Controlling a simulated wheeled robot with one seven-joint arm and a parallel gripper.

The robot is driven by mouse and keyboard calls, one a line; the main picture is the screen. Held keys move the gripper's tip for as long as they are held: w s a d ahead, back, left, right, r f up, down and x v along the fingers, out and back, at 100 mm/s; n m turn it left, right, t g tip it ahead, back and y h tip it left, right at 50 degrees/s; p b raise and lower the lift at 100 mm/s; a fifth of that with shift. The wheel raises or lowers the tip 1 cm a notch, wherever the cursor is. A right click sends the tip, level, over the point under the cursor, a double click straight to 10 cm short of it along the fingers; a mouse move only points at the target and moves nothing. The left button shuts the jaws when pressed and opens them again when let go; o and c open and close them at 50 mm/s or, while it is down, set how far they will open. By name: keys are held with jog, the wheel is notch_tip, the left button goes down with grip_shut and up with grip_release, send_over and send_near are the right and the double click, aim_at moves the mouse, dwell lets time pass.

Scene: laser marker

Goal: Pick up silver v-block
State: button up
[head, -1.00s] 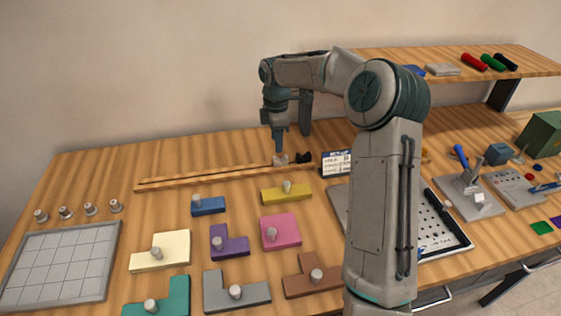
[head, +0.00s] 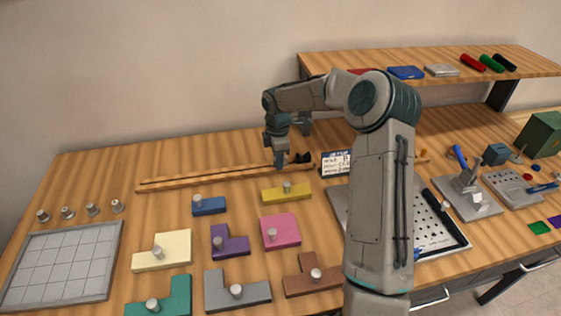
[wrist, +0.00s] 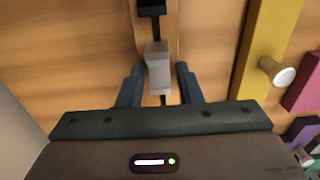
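The silver v-block (wrist: 157,66) is a small grey block in the wrist view, on or above the wooden rail. My gripper (wrist: 158,72) is open, with one blue-grey finger on each side of the block and a gap visible on both sides. I cannot tell how deep the block sits between the fingers. In the head view my gripper (head: 281,162) is down at the rail, and the block is hidden or not distinguishable behind its fingers.
The wooden rail (head: 215,177) runs along the back of the table. A black piece (head: 303,157) sits on it just right of my gripper. A yellow block with a knob (head: 286,194) lies in front. A shelf (head: 440,58) stands at the back right.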

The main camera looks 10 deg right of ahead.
grip_shut()
notch_tip(320, 180, up, 18)
dwell(0.6)
